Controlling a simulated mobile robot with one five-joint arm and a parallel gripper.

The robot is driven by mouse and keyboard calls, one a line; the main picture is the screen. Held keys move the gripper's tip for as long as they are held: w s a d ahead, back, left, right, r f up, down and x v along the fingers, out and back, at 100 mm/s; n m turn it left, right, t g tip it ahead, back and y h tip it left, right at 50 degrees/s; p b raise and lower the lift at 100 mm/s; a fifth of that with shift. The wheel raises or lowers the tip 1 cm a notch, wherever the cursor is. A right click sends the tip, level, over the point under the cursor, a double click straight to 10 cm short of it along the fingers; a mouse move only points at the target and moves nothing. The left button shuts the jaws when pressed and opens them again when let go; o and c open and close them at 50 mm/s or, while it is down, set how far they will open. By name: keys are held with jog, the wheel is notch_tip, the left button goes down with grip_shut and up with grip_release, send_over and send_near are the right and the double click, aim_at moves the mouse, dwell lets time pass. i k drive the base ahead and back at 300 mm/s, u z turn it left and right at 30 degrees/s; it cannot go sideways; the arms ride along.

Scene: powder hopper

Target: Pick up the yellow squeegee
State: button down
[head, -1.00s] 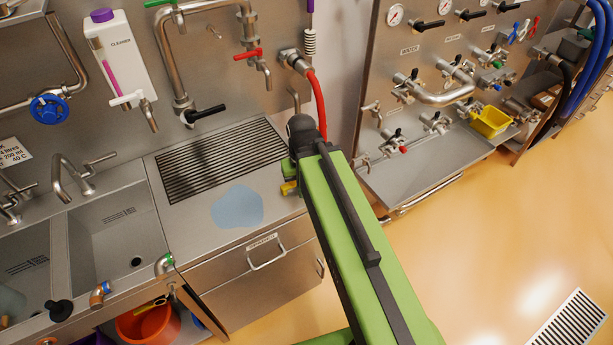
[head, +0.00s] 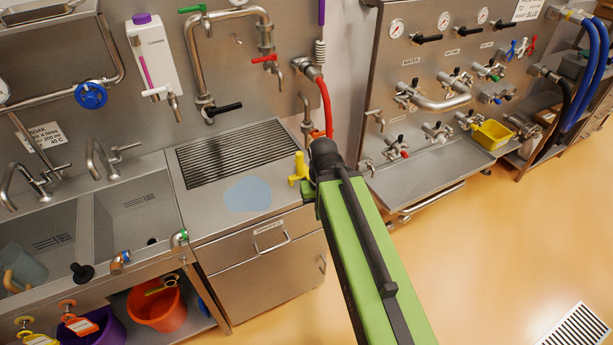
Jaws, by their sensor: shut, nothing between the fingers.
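A small yellow object (head: 299,168) stands at the right end of the steel counter, just left of my arm's dark joint. It may be the yellow squeegee, but it is partly covered and too small to be sure. A yellow piece (head: 161,288) also shows inside the orange bucket under the sink; its full shape is unclear. My green arm reaches up to the counter's right end. My gripper is hidden behind the arm, so its distance to the yellow object cannot be seen.
A blue puddle (head: 247,194) lies on the counter before the drain grid (head: 238,150). Sinks (head: 140,212) are at left, with an orange bucket (head: 157,306) and purple bucket (head: 100,330) below.

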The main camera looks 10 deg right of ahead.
aim_at(301, 170)
jog(key=z, duration=5.35)
jog(key=i, duration=0.15)
jog(key=z, duration=2.6)
jog(key=k, duration=1.45)
jog(key=z, duration=0.65)
